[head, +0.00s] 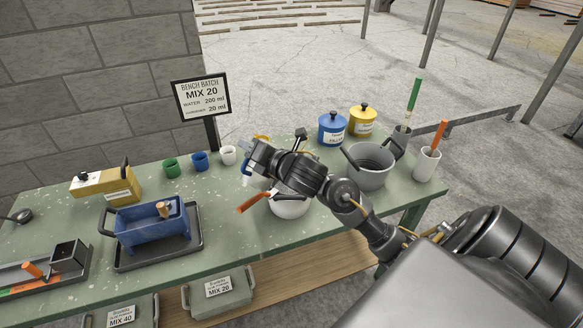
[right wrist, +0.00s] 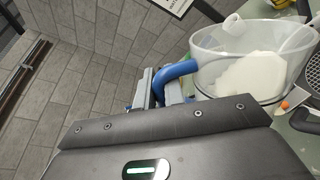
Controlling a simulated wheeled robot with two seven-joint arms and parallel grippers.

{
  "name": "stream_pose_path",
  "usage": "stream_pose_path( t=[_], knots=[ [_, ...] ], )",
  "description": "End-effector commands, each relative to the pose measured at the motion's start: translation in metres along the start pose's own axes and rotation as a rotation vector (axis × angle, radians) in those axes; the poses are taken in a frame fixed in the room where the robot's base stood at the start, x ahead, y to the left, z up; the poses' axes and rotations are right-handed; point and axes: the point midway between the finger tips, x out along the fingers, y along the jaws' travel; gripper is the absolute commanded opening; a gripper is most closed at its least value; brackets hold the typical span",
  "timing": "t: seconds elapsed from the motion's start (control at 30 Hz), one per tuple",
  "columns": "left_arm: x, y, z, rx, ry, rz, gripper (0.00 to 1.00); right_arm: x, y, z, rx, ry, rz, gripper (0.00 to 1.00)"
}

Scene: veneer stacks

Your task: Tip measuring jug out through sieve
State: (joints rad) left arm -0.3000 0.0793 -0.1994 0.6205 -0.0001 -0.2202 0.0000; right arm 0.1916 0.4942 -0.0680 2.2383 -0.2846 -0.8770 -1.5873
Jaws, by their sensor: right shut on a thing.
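The clear measuring jug (right wrist: 240,72) has a blue handle (right wrist: 178,72) and holds white material. My right gripper (right wrist: 168,95) is shut on that handle. In the head view my right gripper (head: 254,160) is above the bench, and the jug is mostly hidden behind it, with a blue bit of handle (head: 247,167) showing. Part of a dark mesh, apparently the sieve (right wrist: 314,72), shows at the right edge of the wrist view, beside the jug. A white bowl (head: 290,208) stands below my right forearm, its top partly hidden. My left gripper is not in view.
An orange-handled tool (head: 254,202) is beside the bowl. A grey pot (head: 371,172), blue canister (head: 332,130) and yellow canister (head: 362,121) stand to the right. Small cups (head: 199,161), a sign (head: 202,98) and a blue box on a tray (head: 150,225) are left.

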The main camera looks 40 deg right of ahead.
Motion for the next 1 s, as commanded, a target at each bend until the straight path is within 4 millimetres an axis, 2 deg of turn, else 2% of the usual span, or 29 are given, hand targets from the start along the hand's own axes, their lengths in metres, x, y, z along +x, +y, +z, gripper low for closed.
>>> stream_pose_path(
  t=[0.37, 1.0],
  knots=[
    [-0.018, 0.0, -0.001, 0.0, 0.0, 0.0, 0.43, 0.0, -0.001, 0.007, 0.062, 0.01, 0.0, 0.0],
    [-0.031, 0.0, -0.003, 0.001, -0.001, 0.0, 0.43, 0.001, -0.005, 0.011, 0.125, 0.021, 0.001, 0.0]
  ],
)
